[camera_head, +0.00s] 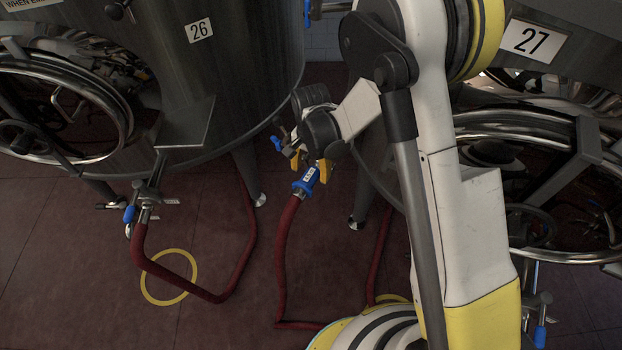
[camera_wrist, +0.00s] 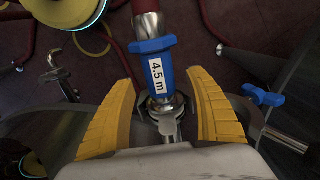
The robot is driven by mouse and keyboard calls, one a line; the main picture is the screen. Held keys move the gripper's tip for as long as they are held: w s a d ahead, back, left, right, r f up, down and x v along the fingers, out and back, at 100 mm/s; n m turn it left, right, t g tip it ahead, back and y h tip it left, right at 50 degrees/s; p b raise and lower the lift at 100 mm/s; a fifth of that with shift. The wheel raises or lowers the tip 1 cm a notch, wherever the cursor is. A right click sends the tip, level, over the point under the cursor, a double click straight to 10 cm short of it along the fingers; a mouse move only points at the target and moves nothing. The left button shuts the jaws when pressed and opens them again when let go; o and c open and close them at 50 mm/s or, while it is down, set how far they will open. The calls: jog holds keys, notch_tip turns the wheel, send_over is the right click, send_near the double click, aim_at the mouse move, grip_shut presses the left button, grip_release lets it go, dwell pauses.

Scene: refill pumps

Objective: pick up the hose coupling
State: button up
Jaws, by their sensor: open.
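The hose coupling (camera_head: 306,183) is a blue fitting with a white label at the top end of a red hose (camera_head: 283,245), in the middle of the head view. In the wrist view the coupling (camera_wrist: 158,68) reads "4.5 m" and sits upper centre, with its metal end pointing down between the fingers. My gripper (camera_head: 310,167) is open at the coupling. In the wrist view its yellow fingers (camera_wrist: 163,112) stand on either side of the metal end, with a visible gap to each side. Whether the metal end joins a valve is hard to tell.
Tank 26 (camera_head: 230,70) stands at left, and tank 27 (camera_head: 540,70) at right. A second red hose (camera_head: 200,292) hangs from a left valve (camera_head: 145,212) over a yellow floor ring (camera_head: 146,287). A blue valve handle (camera_wrist: 264,95) is close right of my gripper.

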notch_tip(320, 180, down, 3)
jog(key=shift+r+b, duration=0.15)
jog(key=shift+b, duration=0.2)
jog(key=shift+r, duration=0.1)
jog(key=c, duration=1.4)
grip_shut()
jog(key=shift+r, duration=0.15)
